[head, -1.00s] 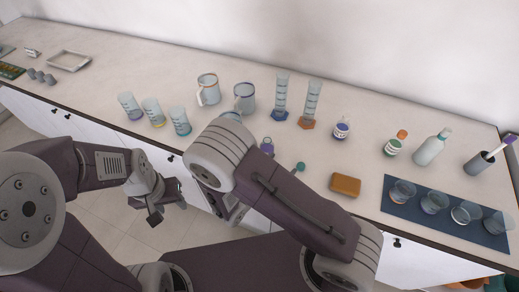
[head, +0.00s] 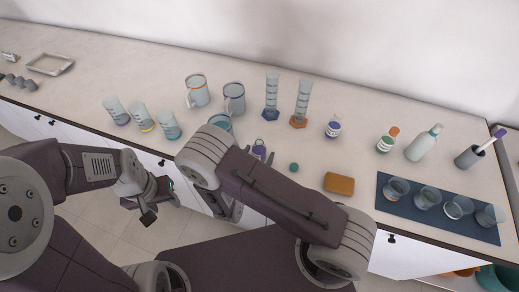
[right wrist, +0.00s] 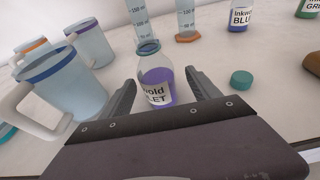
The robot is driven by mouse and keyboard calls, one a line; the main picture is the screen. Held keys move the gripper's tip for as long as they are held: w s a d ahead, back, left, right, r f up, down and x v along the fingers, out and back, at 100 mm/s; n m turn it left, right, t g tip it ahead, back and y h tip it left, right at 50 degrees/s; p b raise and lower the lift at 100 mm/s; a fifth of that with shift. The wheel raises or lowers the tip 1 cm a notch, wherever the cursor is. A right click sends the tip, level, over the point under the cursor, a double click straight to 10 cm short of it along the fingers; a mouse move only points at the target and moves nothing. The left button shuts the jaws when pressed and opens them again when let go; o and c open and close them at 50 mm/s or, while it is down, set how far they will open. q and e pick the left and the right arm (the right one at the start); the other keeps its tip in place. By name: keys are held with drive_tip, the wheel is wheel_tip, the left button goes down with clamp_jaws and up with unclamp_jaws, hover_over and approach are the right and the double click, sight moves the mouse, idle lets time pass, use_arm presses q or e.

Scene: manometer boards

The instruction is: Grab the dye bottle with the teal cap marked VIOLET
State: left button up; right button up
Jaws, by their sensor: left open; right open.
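The dye bottle (right wrist: 157,88) is clear with violet liquid and a label ending in "LET". It stands upright on the counter, its neck apparently uncapped. A teal cap (right wrist: 241,78) lies on the counter to its right, also in the head view (head: 294,167). My right gripper (right wrist: 162,82) is open, a finger on either side of the bottle; I cannot tell whether either touches it. In the head view the bottle (head: 260,147) shows just beyond my right arm, partly hidden by it. My left gripper (head: 148,212) is open and empty, in front of the counter.
Mugs (head: 234,98) stand left of the bottle, one close by in the wrist view (right wrist: 62,88). Graduated cylinders (head: 271,96) and a BLUE ink bottle (head: 333,129) stand behind. A brown sponge (head: 339,184) and a dark mat (head: 437,213) with glasses lie to the right.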

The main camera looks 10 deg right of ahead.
sight(262, 140)
drive_tip(key=p+x, duration=0.1)
drive_tip(key=x, duration=0.3)
drive_tip(key=shift+r, duration=0.1)
drive_tip(key=shift+w+d+f, duration=0.15)
drive_tip(key=shift+w+f, duration=0.1)
drive_tip(key=shift+w, duration=0.2)
clamp_jaws()
drive_tip(key=shift+r, duration=0.2)
drive_tip(key=shift+r, duration=1.85)
drive_tip(key=s+d+r+p, duration=0.7)
drive_tip(key=d, duration=0.2)
